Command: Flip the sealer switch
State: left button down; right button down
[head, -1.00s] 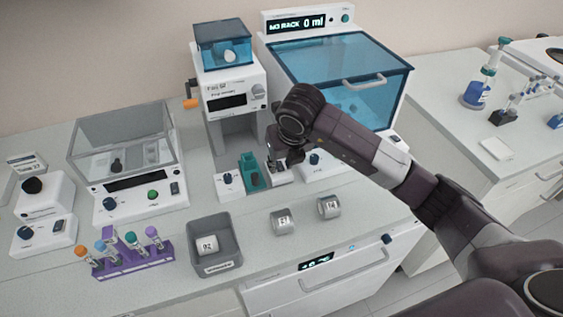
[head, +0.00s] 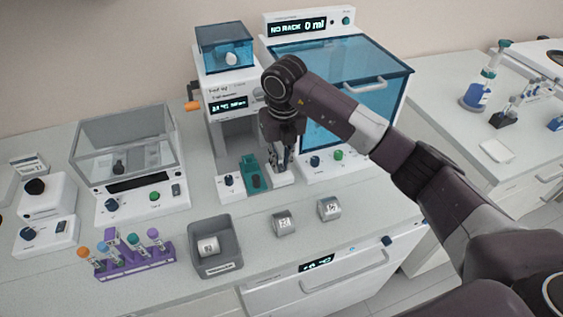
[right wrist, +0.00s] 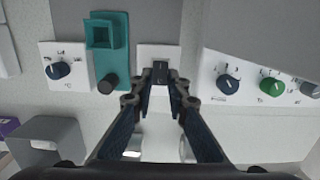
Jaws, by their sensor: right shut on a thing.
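The sealer (head: 233,88) is the tall white unit with a blue clear top box, in the middle of the head view. Its small display shows lit text too small to read. Its black rocker switch (right wrist: 161,70) sits on a white plate (head: 287,178) at the foot of the unit. My right gripper (head: 281,166) points down over this plate. In the right wrist view, its fingertips (right wrist: 161,82) are close together at the switch, one on each side. In the head view the gripper hides the switch. My left gripper is not in view.
A teal holder (head: 251,173) and a knob panel (head: 229,183) stand just left of the plate. The large blue-lidded machine (head: 350,75) is close on the right. A grey bin (head: 214,247) and a purple tube rack (head: 130,260) stand in front.

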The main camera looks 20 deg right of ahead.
aim_at(282, 170)
dwell(0.4)
jog(key=c, duration=1.9)
grip_release()
jog(key=r, duration=1.2)
jog(key=shift+s, duration=0.35)
